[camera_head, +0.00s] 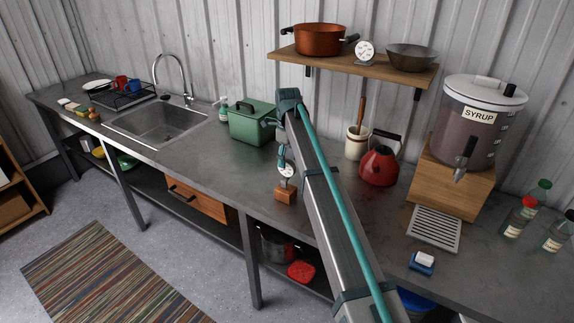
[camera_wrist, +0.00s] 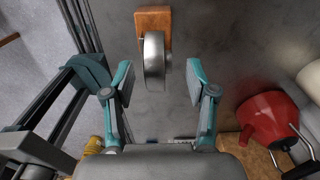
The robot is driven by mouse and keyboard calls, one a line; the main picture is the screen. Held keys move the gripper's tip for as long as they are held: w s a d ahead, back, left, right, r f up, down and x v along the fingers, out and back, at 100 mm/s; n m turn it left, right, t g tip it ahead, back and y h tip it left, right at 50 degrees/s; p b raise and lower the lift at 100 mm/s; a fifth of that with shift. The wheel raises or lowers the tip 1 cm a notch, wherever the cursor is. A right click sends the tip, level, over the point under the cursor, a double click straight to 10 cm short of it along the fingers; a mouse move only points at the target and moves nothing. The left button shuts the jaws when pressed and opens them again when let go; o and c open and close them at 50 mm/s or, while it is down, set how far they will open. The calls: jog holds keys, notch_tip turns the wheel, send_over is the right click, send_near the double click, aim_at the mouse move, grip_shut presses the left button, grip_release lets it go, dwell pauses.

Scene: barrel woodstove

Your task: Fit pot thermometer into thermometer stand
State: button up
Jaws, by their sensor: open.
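The pot thermometer (camera_head: 286,170), with a round white dial, is upright directly above the small wooden thermometer stand (camera_head: 285,192) on the counter near its front edge. In the wrist view, the thermometer's round metal case (camera_wrist: 154,62) is between my fingers, with the wooden block (camera_wrist: 153,20) just beyond. My gripper (camera_wrist: 158,78) is open, with a gap on both sides of the case. In the head view my gripper (camera_head: 282,156) is partly hidden by my arm. How deep the stem sits in the stand is hidden.
A green box (camera_head: 252,122) stands behind and left; a red kettle (camera_head: 379,167) and crock (camera_head: 356,143) stand to the right. A syrup dispenser (camera_head: 475,115) sits on a wooden base farther right. A wall shelf (camera_head: 350,64) holds a pot, another dial and a bowl. The counter left of the stand is clear.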

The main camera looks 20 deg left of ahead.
notch_tip(320, 180, up, 9)
jog(key=shift+f, duration=0.15)
dwell(0.4)
